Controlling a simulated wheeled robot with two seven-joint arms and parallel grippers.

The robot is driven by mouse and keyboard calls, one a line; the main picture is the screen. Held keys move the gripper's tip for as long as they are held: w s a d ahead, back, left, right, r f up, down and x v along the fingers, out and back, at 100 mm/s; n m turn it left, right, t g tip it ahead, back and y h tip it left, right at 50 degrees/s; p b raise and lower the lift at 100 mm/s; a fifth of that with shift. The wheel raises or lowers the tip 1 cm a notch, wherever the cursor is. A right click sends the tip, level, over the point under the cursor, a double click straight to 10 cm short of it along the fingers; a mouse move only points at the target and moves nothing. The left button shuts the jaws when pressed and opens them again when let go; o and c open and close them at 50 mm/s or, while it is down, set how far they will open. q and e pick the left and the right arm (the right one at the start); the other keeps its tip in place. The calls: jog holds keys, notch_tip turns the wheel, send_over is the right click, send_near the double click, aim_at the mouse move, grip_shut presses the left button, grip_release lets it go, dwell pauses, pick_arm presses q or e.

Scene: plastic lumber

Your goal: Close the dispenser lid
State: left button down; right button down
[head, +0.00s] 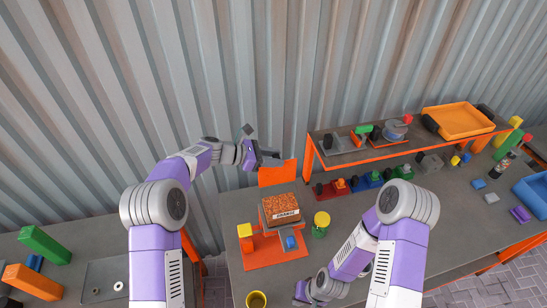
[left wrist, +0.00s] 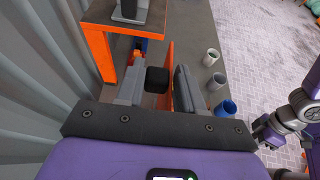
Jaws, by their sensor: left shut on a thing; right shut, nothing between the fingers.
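The dispenser (head: 281,217) stands on the table with orange granules showing in its open top and a label on its front. Its orange lid (head: 277,173) stands upright behind the box, and also shows edge-on in the left wrist view (left wrist: 169,72). A black knob (left wrist: 157,80) sits against the lid. My left gripper (head: 268,159) is at the lid's upper edge, with the knob and lid between its fingers, shut on them. My right gripper (head: 302,294) is shut and empty, low over the table's front, left of its forearm.
An orange-edged shelf (head: 361,159) stands right of the dispenser, holding an orange tray (head: 458,121). A yellow-and-green cylinder (head: 321,222) stands close to the dispenser's right. A yellow cup (head: 256,300) is at the front. The corrugated wall (head: 300,70) is close behind.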

jog(key=shift+f, duration=0.15)
